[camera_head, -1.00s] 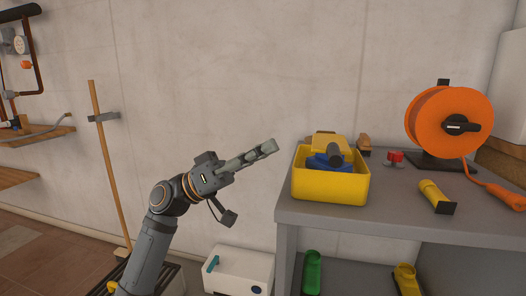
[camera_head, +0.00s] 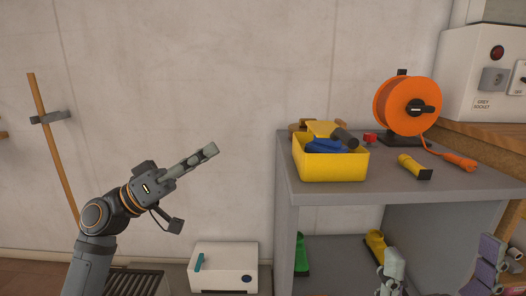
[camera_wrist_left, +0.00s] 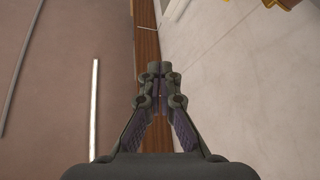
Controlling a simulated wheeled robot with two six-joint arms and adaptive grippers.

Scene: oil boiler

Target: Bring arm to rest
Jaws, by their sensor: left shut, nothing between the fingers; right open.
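My left gripper (camera_head: 208,152) is shut and empty, pointing up and to the right in front of the bare wall. It is left of the grey shelf unit and apart from it. In the left wrist view its fingers (camera_wrist_left: 160,72) meet at the tips with nothing between them. My right gripper (camera_head: 440,264) is at the lower right edge of the head view, its fingers spread wide apart in front of the shelf unit. I see nothing between them, and its lower part is cut off by the frame.
The grey shelf unit (camera_head: 440,192) carries a yellow bin (camera_head: 330,167) of tools, an orange cable reel (camera_head: 395,108) and a yellow torch-like item (camera_head: 412,166). A white box (camera_head: 222,267) stands on the floor. A wooden pole (camera_head: 52,150) leans at left. The wall between pole and shelf is clear.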

